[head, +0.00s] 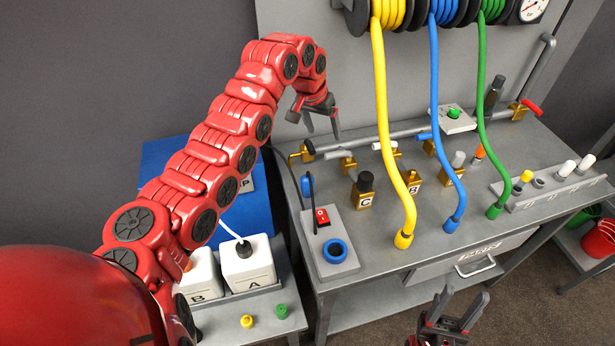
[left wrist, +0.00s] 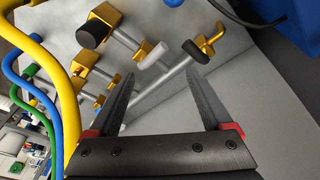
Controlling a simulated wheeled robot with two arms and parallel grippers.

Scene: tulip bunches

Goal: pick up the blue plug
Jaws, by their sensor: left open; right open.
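A small blue piece (head: 306,187) stands at the bench's left edge by a black cable. A blue hose (head: 437,110) ends in a blue fitting (head: 452,226) at the bench front. I cannot tell for sure which blue piece is the plug. My left gripper (head: 322,130) is open and empty above the bench's back left corner, behind the small blue piece. In the left wrist view, its fingers (left wrist: 160,77) are apart with a pipe beyond them, and a blue piece (left wrist: 173,2) is cut off at the top. My right gripper (head: 461,298) is open and empty, in front of the bench.
Yellow (head: 380,100) and green (head: 482,100) hoses hang over the bench (head: 340,205). Brass valves (head: 362,190) and pipes crowd its back. A switch box with a blue ring (head: 335,251) is front left. Yellow (head: 247,321) and green (head: 281,311) plugs are on the lower left table.

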